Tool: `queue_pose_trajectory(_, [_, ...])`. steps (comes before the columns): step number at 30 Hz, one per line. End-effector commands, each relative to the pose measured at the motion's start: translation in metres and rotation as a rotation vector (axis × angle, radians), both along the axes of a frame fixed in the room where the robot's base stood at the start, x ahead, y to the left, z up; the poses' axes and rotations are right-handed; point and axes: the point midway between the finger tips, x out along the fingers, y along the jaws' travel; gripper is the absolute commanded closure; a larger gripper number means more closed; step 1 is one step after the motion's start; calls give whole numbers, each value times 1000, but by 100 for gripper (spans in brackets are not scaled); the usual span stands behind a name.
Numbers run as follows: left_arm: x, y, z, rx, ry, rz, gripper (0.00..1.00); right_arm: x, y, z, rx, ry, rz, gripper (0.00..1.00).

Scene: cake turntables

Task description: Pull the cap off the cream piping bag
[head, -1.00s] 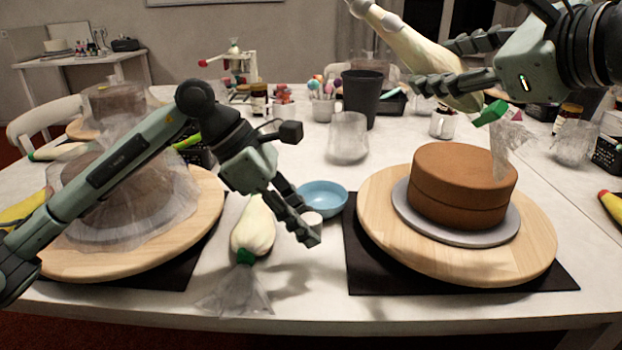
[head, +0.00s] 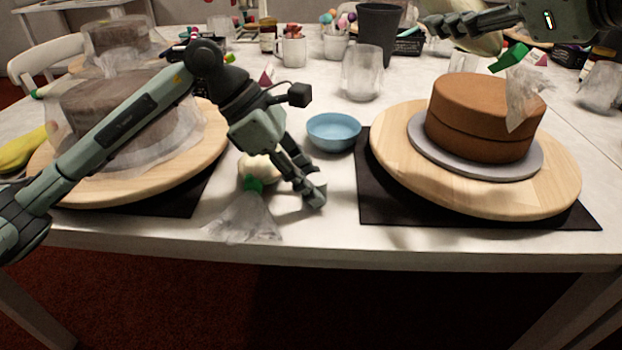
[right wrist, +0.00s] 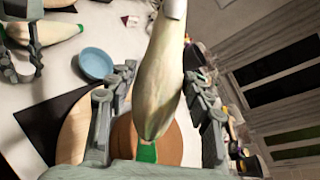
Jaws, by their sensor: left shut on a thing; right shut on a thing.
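My left gripper (head: 317,194) is low over the table, in front of the blue bowl. It is shut on a small pale thing (head: 320,187), apparently the white cap, mostly hidden by the fingers.
A second piping bag (head: 258,168) lies partly behind my left gripper. The blue bowl (head: 334,132) stands behind it. The brown cake (head: 480,118) stands on the right wooden turntable (head: 400,160); wrapped cakes are at left. The table's front edge is close.

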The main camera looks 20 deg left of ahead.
Motion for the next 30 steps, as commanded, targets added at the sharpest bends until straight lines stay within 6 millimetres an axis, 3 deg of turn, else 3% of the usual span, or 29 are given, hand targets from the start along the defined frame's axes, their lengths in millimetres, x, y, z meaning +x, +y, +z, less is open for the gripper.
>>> queue_pose_trajectory(23, [0,0,-6,0,0,0,100,0,0,-5,2,-2,0,59])
queue_pose_trajectory(24, [0,0,-5,0,0,0,71,0,0,-5,2,-3,0,59])
queue_pose_trajectory(30, [0,0,-5,0,0,0,48,0,0,-4,1,-3,0,59])
